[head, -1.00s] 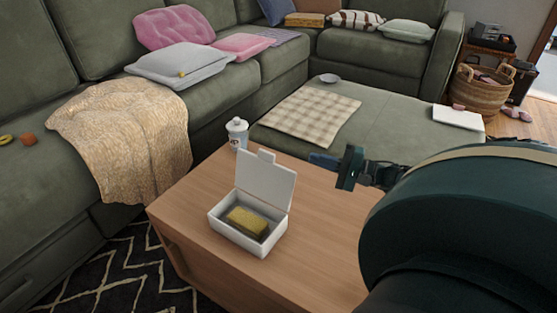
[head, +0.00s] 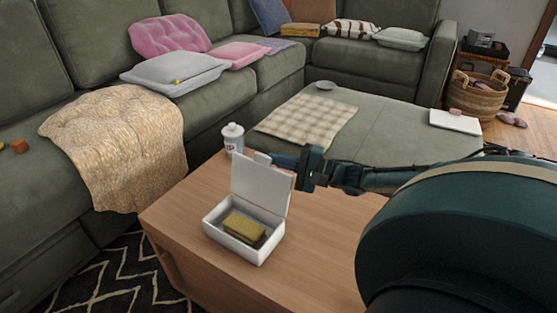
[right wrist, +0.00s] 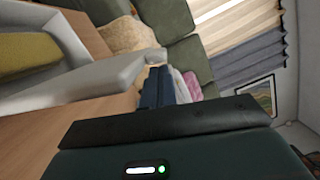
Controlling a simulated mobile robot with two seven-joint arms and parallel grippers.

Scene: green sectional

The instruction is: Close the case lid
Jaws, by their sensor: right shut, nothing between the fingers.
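The white case (head: 262,250) stands on the wooden table with its lid (head: 260,186) raised nearly upright at the back. A yellow sponge-like block (head: 244,226) lies inside. My right gripper (head: 276,160) reaches in from the right, with its blue fingertips at the upper part of the lid, behind its top right corner. It is shut with nothing held; whether it touches the lid I cannot tell. In the right wrist view the shut blue fingers (right wrist: 158,88) are beside the end of the white lid (right wrist: 100,82), and the yellow block (right wrist: 28,52) shows at left. My left gripper is not in view.
A white bottle (head: 233,140) stands at the table's back corner, close behind the lid. The wooden table (head: 318,235) is clear right of the case. A green sofa (head: 215,90) and an ottoman (head: 395,135) lie beyond it.

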